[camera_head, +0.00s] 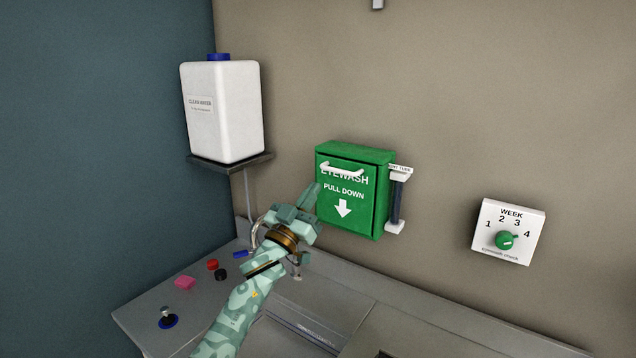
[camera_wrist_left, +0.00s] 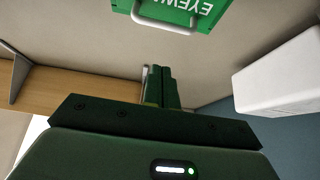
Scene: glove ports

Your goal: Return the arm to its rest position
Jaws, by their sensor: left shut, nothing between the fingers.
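My left arm comes in from the bottom of the head view, and its gripper (camera_head: 316,191) is shut and empty. It appears in front of the lower left part of the green eyewash box (camera_head: 362,222); whether it touches the box I cannot tell. In the left wrist view the shut fingers (camera_wrist_left: 160,72) point toward the wall below the eyewash box (camera_wrist_left: 210,10), with a gap in the picture between them and its white handle (camera_wrist_left: 165,25). The box door appears closed. My right gripper is not in view.
A white container (camera_head: 222,115) with a blue cap stands on a wall shelf (camera_head: 230,163) at the left. A week dial (camera_head: 507,239) is on the wall at right. A pink block (camera_head: 185,282), red and black pieces and a blue-based knob (camera_head: 167,318) are on the grey counter (camera_head: 140,312).

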